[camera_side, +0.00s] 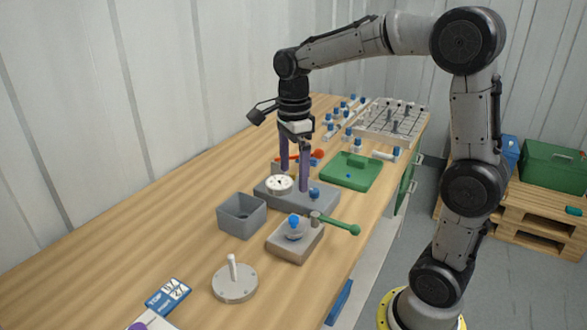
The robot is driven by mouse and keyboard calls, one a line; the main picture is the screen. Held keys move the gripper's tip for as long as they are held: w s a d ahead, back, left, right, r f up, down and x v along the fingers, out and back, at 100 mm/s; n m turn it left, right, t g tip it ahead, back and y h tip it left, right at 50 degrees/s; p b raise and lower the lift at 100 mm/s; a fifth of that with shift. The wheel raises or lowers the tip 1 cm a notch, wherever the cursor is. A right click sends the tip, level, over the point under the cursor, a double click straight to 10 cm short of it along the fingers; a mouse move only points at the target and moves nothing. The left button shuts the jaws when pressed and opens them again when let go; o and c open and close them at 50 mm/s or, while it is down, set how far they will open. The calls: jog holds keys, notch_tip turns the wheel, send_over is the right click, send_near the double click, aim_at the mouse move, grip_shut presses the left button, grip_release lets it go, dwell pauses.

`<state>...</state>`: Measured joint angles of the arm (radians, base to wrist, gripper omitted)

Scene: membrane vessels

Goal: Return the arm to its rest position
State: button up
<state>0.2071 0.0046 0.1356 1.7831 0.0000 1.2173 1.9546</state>
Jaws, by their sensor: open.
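My gripper (294,180) points straight down over the wooden bench, with its two purple fingers spread apart. It is above and around the area of a grey base plate (325,197) that carries a white round dial-like part (279,184) and a blue knob (314,193). The white part shows just below and left of the fingers. Nothing shows held between the fingers. Whether a fingertip touches the plate cannot be told from this view. My arm is raised and bent over from the right side.
Close by stand a grey open box (241,215), a fixture with a green-handled lever (340,226), and a grey disc with a white post (234,281). A green tray (352,171) and a grid rack (393,121) lie behind. Bare bench (130,235) is at left.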

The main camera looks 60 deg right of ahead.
jog(key=s+a+r+n+t, duration=0.3)
jog(key=s+a+r+n, duration=0.25)
jog(key=s, duration=0.35)
jog(key=s+a+f+n+t, duration=0.1)
jog(key=s+f+n, duration=0.4)
jog(key=n, duration=1.4)
jog(key=s+t, duration=0.1)
jog(key=s, duration=0.1)
jog(key=shift+s+a+f+t, duration=0.15)
jog(key=shift+s+a+t, duration=0.05)
jog(key=shift+s+t, duration=0.1)
